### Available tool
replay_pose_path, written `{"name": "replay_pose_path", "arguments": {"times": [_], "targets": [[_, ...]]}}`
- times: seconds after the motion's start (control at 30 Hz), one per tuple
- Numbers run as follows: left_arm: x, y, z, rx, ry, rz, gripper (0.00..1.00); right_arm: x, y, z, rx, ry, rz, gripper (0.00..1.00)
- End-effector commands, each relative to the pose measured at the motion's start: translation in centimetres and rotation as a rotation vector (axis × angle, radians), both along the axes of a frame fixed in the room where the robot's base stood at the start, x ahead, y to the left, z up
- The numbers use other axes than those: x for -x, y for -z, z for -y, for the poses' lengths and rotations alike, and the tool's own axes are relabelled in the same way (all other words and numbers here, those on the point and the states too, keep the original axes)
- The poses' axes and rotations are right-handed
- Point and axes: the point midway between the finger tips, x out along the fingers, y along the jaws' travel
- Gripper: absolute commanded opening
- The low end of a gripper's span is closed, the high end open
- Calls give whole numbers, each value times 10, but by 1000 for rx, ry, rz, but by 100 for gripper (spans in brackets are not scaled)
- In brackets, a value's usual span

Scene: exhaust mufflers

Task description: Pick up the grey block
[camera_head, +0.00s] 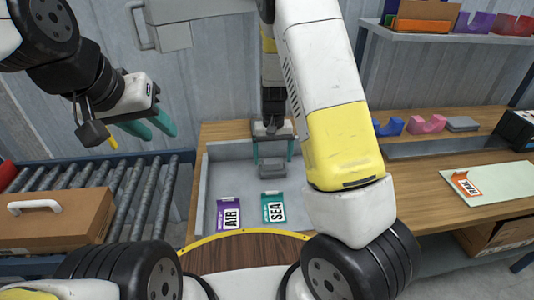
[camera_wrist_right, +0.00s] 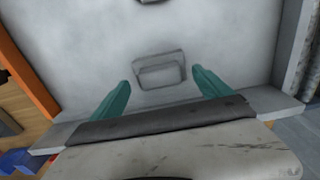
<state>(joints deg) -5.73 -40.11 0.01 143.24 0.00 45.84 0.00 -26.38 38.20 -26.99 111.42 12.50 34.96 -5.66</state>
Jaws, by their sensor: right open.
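A small grey block (camera_head: 271,178) lies in the grey tray (camera_head: 193,215), near its back. In the right wrist view the block (camera_wrist_right: 160,71) lies ahead of the teal fingers, roughly centred between them and apart from both. My right gripper (camera_head: 272,158) is open and empty, pointing down just behind and above the block. Its fingers also show in the right wrist view (camera_wrist_right: 162,88). My left gripper (camera_head: 160,131) is in the air at the left, over the roller conveyor. Its two teal fingers are apart with nothing between them.
A purple AIR card (camera_head: 230,213) and a teal SEA card (camera_head: 273,207) lie in the tray's front. Another grey block (camera_head: 462,124) sits on the right shelf beside pink (camera_head: 428,124) and blue (camera_head: 389,127) pieces. A brown case (camera_head: 60,222) rests on the conveyor (camera_head: 135,185).

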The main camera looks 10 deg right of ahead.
Motion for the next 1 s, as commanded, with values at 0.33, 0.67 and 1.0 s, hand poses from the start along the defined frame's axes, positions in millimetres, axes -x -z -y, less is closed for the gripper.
{"name": "replay_pose_path", "arguments": {"times": [0.33, 0.67, 1.0], "targets": [[0, 0, 0, 0, 0, 0, 36, 0, 22, 0, -1, 0, 2, 89], [0, 0, 0, 0, 0, 0, 36, 0, 22, 0, -1, 0, 1, 42], [0, 0, 0, 0, 0, 0, 36, 0, 21, 0, -1, 0, 2, 19]]}}
